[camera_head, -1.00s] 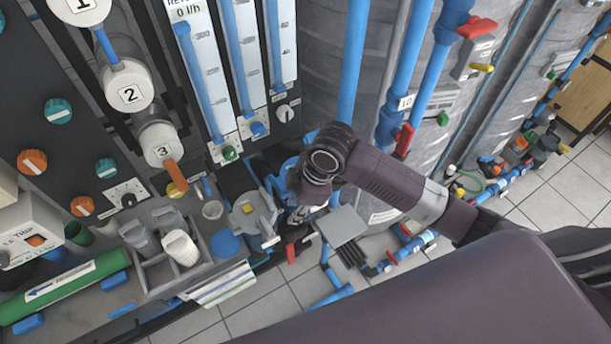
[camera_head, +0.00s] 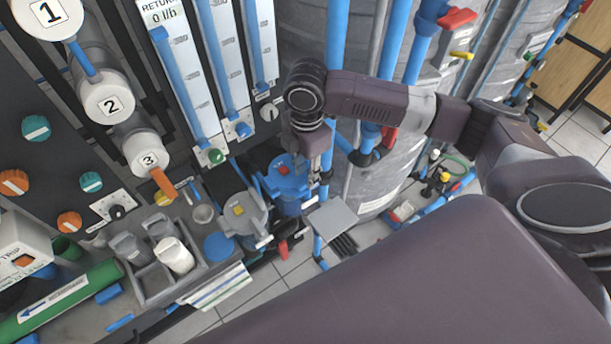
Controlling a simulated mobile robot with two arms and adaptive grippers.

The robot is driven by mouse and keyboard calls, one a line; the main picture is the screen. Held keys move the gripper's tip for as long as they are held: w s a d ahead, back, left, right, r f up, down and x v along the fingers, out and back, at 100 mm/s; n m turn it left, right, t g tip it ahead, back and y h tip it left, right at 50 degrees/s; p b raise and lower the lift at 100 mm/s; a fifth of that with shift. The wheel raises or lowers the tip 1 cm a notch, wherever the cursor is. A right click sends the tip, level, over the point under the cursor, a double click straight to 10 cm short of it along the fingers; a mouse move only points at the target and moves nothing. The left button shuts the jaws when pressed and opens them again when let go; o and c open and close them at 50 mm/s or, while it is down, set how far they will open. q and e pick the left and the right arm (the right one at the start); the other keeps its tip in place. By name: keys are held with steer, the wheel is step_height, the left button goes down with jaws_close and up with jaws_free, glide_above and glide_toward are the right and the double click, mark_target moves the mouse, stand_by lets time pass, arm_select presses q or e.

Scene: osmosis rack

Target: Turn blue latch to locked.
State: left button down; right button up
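A blue round housing (camera_head: 290,180) stands low at the middle of the view, beside a grey housing with a yellow square (camera_head: 240,210) on top. Several blue parts are here, and I cannot tell for sure which of them is the blue latch. My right gripper (camera_head: 316,172) points down just right of the blue housing's top. Its fingers are small and partly lost against the housing and pipes, so I cannot tell whether it touches anything or is open. My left gripper is not in view.
Flow meters (camera_head: 178,70) and numbered white-capped cylinders (camera_head: 109,103) stand at the left. A grey divided bin (camera_head: 152,280) sits below them. Blue vertical pipes (camera_head: 358,65) and a grey tank (camera_head: 385,185) stand close behind my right arm. A small grey plate (camera_head: 332,218) lies below the gripper.

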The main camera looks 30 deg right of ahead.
steer(key=shift+f, duration=1.55)
steer(key=shift+c, duration=0.7)
jaws_close()
